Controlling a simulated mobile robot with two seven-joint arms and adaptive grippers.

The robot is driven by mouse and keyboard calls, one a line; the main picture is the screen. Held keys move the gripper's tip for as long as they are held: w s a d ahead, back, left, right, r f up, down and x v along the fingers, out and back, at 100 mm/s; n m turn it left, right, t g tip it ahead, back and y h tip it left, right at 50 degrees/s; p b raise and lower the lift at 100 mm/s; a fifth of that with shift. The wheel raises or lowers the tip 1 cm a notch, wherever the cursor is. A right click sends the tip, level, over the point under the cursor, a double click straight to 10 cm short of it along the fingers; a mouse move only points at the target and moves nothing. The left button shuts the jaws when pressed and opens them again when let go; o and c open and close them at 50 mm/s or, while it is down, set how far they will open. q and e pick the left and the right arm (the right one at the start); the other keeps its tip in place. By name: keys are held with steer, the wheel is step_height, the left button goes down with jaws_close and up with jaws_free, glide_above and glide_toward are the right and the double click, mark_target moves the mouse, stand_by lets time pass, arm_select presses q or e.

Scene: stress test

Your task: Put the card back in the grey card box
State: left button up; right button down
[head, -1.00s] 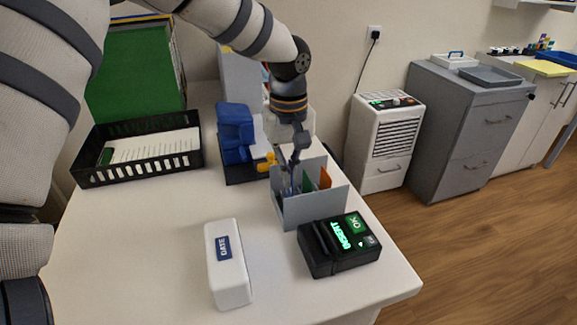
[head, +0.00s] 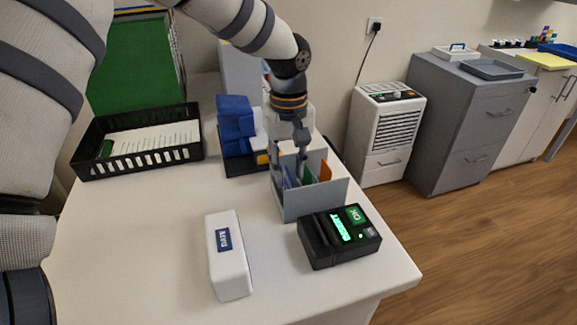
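The grey card box (head: 315,201) stands open at the right part of the white table. Blue-purple, green (head: 307,175) and orange (head: 325,171) cards or dividers stick up inside it. My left gripper (head: 303,155) points down over the back of the box, its tips at or just inside the opening. The tips are small and partly lost against the box and cards, so I cannot tell whether they hold a card. My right gripper is not in view.
A black card reader (head: 340,238) with a green lit screen sits just in front of the box. A black basket (head: 140,142) and a blue stapler-like object (head: 236,125) stand behind. The front left table is clear.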

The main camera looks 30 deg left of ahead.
arm_select(q)
step_height(320, 180, up, 12)
stand_by(0.3)
stand_by(0.3)
